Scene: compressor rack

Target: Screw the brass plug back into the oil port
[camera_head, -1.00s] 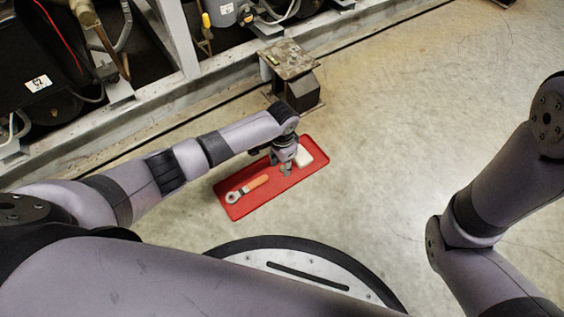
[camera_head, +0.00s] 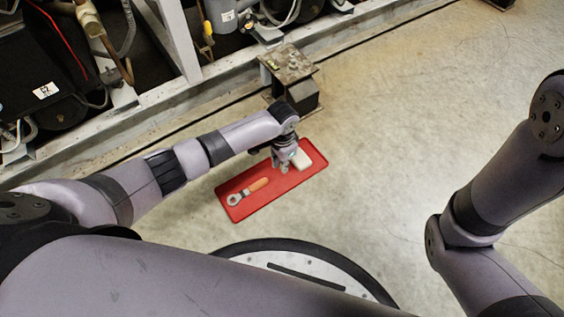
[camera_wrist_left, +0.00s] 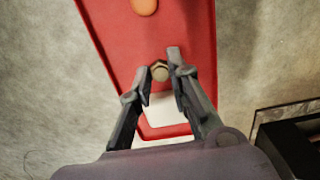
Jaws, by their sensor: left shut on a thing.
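The brass plug (camera_wrist_left: 160,71) shows in the left wrist view between the fingertips of my left gripper (camera_wrist_left: 158,74), which is shut on it. In the head view my left gripper (camera_head: 282,167) points down over the red tray (camera_head: 246,208), and the plug is too small to make out there. Whether the plug still touches the tray, I cannot tell. I cannot make out the oil port in either view. My right arm shows at the right of the head view, but its gripper is outside the picture.
A wrench with an orange handle (camera_head: 257,185) and a white block (camera_head: 302,160) lie in the tray. A metal stand (camera_head: 290,70) is just behind it. The compressor rack's steel frame (camera_head: 150,112) runs along the back. The floor (camera_head: 420,110) to the right is clear.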

